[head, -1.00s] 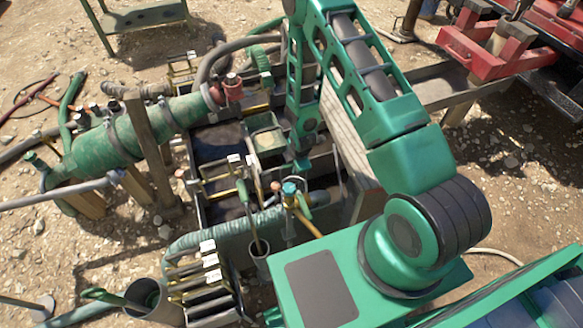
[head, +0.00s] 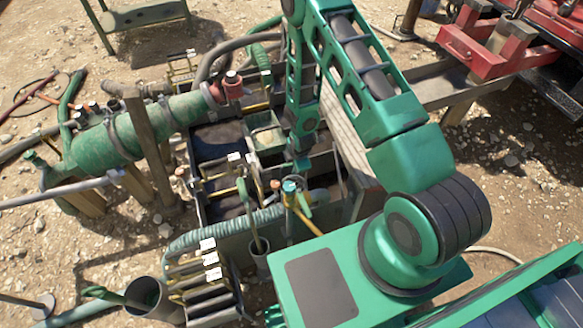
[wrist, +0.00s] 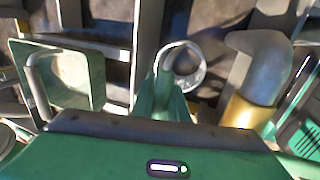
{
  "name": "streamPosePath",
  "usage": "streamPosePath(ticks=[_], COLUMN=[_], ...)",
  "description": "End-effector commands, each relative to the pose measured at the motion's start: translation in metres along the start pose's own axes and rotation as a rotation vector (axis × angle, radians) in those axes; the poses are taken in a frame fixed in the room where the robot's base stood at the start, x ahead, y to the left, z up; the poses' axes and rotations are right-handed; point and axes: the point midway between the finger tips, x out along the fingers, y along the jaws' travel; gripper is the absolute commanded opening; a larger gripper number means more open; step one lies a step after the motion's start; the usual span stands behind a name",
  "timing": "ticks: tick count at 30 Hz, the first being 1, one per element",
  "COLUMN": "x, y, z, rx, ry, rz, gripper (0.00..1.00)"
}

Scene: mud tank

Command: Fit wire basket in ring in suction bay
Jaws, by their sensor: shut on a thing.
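My gripper (wrist: 166,88) points down into the tank in the wrist view. Its green fingers are shut on a pale metal loop (wrist: 187,50), which looks like part of the wire basket. The rest of the basket is hidden or too small to make out. In the head view my gripper (head: 301,164) is at the lower end of the green arm, low between the tank walls, right of a green box. I cannot tell the ring in the bay apart from the loop, nor whether the basket touches it.
A green open box (wrist: 72,78) stands left of my gripper. A grey bent pipe with a yellow collar (wrist: 262,72) stands close on the right. In the head view, a ribbed hose (head: 225,227) and several upright tools stand in front, with a rack (head: 205,288) nearer.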

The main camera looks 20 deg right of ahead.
Motion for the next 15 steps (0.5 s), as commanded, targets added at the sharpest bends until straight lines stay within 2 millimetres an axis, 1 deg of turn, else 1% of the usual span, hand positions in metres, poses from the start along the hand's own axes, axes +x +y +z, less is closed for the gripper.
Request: streamPosePath(ticks=[15], x=[0.0065], y=[-0.0020], z=[0.0000], rx=[0.000], ry=[0.000], rz=[0.000], gripper=[0.00])
